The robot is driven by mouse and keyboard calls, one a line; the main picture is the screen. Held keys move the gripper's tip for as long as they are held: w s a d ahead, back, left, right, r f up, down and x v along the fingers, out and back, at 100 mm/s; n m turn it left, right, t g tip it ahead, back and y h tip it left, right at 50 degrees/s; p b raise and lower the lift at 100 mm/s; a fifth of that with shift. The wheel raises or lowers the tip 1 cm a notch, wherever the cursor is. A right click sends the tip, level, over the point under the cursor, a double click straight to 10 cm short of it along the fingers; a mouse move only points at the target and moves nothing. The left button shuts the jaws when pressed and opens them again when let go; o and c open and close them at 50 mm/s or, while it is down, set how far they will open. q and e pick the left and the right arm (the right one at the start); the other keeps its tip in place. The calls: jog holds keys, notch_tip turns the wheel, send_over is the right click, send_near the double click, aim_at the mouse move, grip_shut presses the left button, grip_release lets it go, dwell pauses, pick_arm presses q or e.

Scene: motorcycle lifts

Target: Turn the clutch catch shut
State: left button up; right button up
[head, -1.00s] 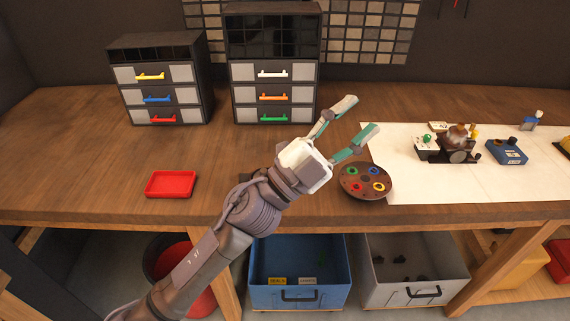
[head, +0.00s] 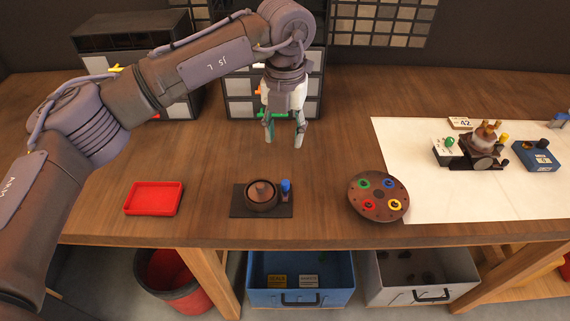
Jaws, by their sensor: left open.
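A round brown housing (head: 262,196) with a raised hub sits on a dark plate near the bench's front edge. A small blue knob (head: 286,186) stands upright at its right side; it may be the clutch catch, but I cannot tell for certain. My left gripper (head: 285,138) points down with its two fingers apart and empty. In the picture it is just above the housing and blue knob, apart from both. My left arm crosses the upper left and hides parts of the drawer cabinets. My right gripper is not in view.
A red tray (head: 153,198) lies left of the plate. A round brown disc (head: 378,196) with coloured rings lies to the right. A small machine (head: 484,146) and a blue box (head: 538,156) stand on a white mat (head: 430,192). Bare wood lies between.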

aim_at(285, 182)
pick_arm(q)
jog(key=f, duration=0.2)
jog(key=s+f+p, duration=0.1)
jog(key=f+p, duration=0.1)
jog(key=f, duration=0.1)
jog(key=shift+s+d+f, duration=0.1)
jog(key=shift+s+f, duration=0.2)
jog(key=shift+s, duration=0.1)
jog(key=f, duration=0.2)
jog(key=f+p, duration=0.1)
jog(key=f, duration=0.1)
jog(key=f+p, duration=0.1)
jog(key=f, duration=0.1)
jog(key=shift+w, duration=0.25)
jog(key=shift+f, duration=0.7)
jog(key=c, duration=0.7)
grip_shut()
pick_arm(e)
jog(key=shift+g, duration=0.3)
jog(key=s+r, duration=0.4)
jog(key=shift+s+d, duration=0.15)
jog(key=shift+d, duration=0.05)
